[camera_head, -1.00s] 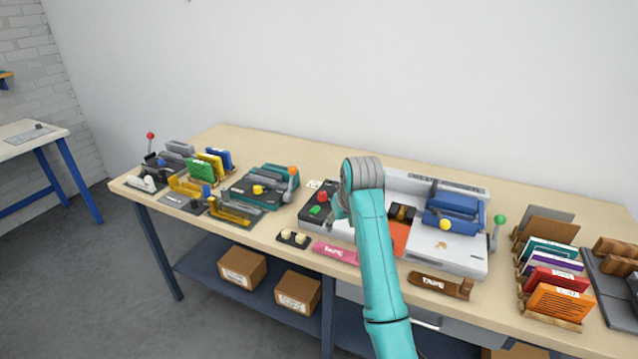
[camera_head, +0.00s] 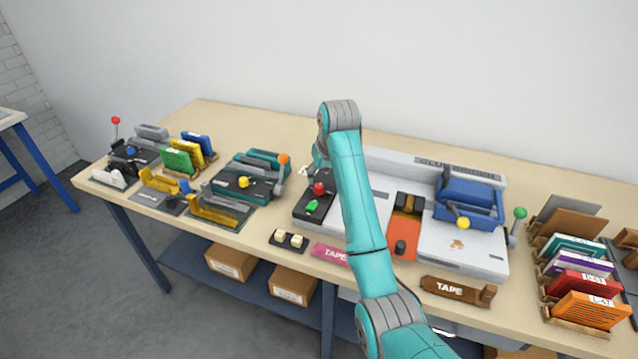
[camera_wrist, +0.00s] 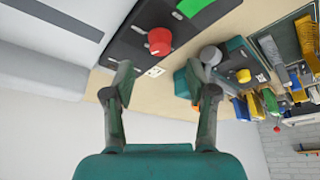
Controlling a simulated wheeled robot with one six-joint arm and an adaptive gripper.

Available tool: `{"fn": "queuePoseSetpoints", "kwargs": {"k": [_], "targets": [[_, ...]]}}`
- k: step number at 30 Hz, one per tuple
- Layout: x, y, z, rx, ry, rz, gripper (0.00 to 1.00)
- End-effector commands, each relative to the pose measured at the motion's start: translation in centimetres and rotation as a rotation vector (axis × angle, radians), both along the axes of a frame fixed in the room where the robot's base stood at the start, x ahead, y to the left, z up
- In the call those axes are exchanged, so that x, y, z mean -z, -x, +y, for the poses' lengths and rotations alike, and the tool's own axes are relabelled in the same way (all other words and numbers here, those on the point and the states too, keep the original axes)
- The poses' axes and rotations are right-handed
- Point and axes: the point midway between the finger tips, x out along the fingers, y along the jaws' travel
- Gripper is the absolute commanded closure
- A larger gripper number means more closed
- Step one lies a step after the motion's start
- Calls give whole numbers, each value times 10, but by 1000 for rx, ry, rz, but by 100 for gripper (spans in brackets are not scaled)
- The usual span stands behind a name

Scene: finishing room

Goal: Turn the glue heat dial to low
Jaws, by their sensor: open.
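A red round knob with a pale mark (camera_head: 319,188) sits on the dark control panel (camera_head: 299,207) at the left end of the large grey binding machine (camera_head: 380,158). I take it to be the glue heat dial; I cannot read its setting. The red knob also shows in the wrist view (camera_wrist: 160,41), just beyond my gripper (camera_wrist: 156,82). The two fingers are apart, with nothing between them. The knob is not touched. In the head view my arm hides most of the gripper, which is near the panel's back edge.
A small white plate (camera_wrist: 154,72) lies behind the panel. A teal press (camera_head: 250,180) with an orange-tipped lever stands to the left. An orange carriage (camera_head: 402,225) and blue clamp (camera_head: 468,203) are on the right.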

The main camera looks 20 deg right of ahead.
Motion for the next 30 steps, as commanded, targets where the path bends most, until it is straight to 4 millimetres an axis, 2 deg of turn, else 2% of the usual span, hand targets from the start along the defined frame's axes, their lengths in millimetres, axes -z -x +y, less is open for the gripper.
{"fn": "queuePoseSetpoints", "kwargs": {"k": [3, 9, 15, 23, 30], "targets": [[20, -8, 1, 0, 0, 1, 43], [44, -18, 2, 0, 0, 0, 43], [54, -22, 2, 0, 0, -1, 43], [55, -23, 2, 0, 0, -1, 43], [55, -23, 2, 0, 0, -1, 100]]}}
